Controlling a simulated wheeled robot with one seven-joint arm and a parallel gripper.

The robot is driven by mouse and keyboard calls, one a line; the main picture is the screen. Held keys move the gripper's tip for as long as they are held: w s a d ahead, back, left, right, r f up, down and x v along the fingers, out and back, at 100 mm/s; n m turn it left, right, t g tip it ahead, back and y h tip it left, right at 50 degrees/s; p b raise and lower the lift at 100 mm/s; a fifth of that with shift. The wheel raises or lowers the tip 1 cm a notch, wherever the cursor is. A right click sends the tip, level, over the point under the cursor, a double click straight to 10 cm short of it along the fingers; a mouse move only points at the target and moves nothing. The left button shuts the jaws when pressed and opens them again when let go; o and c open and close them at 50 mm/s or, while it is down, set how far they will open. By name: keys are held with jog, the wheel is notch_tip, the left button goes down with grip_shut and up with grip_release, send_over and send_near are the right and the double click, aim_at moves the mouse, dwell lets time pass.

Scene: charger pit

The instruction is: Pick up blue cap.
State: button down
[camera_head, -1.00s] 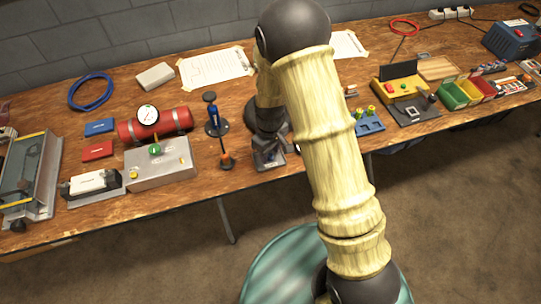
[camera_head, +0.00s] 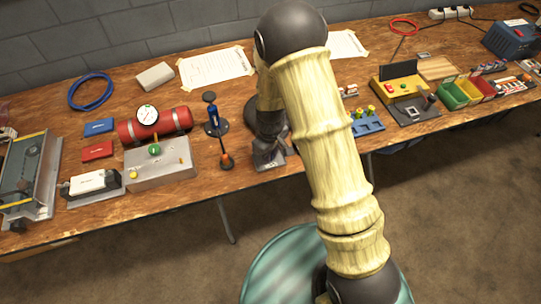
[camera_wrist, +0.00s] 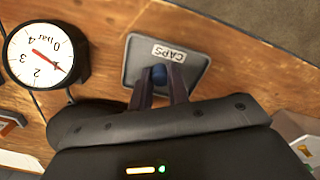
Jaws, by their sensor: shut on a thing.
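The blue cap (camera_wrist: 158,74) shows in the wrist view between the fingertips of my gripper (camera_wrist: 159,80), over the grey tray (camera_wrist: 190,72) labelled CAPS. My gripper is shut on the cap, with a finger on each side of it. I cannot tell whether the cap still touches the tray. In the head view my gripper (camera_head: 265,158) is low over the tray near the table's front edge, and my arm hides part of this area. The cap cannot be made out there.
A round black gauge (camera_wrist: 45,56) stands beside the tray in the wrist view. In the head view a blue hand pump (camera_head: 213,120) and a grey metal box (camera_head: 160,172) stand to the left. A blue block with yellow-green pegs (camera_head: 367,122) is to the right.

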notch_tip(320, 180, up, 10)
dwell(0.7)
dwell(0.4)
